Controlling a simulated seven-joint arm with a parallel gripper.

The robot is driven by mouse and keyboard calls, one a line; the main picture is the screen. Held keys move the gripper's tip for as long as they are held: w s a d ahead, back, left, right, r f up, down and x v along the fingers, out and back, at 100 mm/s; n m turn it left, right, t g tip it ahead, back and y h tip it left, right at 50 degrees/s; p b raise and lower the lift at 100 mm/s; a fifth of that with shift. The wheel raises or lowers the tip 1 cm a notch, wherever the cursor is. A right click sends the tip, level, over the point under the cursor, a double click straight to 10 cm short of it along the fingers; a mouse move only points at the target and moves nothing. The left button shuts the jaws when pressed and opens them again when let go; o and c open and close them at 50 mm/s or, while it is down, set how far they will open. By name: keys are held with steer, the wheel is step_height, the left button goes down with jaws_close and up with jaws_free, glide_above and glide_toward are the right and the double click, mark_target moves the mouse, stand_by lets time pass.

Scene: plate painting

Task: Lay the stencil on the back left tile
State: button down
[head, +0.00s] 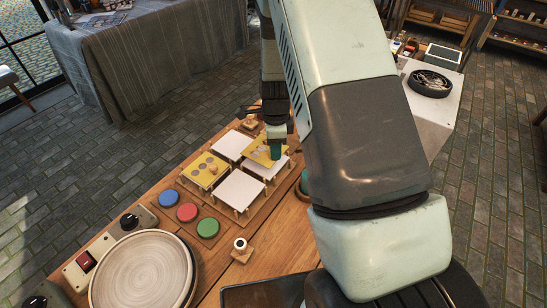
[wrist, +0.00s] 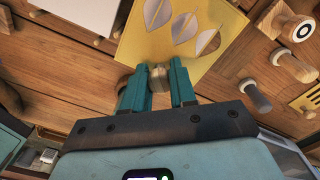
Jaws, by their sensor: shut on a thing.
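My gripper (wrist: 160,80) is shut on the small knob (wrist: 158,74) of a yellow stencil (wrist: 185,30) with leaf-shaped cutouts. In the head view the held stencil (head: 259,152) is tilted, above the right tile (head: 271,171) and close to the rear white tile (head: 232,146); I cannot tell if it touches either. My gripper (head: 276,149) is at its right side. Another yellow stencil (head: 201,177) with round cutouts lies on the left tile. The front white tile (head: 240,187) is bare, as is the rear one.
Blue (head: 169,198), red (head: 187,212) and green (head: 208,227) round pads lie before the tiles. A round wheel plate (head: 143,270) is at front left. A wooden stamp (head: 241,250) stands on the bare table at front. Pegs (wrist: 257,97) show in the wrist view.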

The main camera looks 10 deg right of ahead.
mark_target(275, 165)
steer(key=shift+f, duration=2.1)
steer(key=c, duration=0.9)
jaws_free()
steer(key=shift+f, duration=0.15)
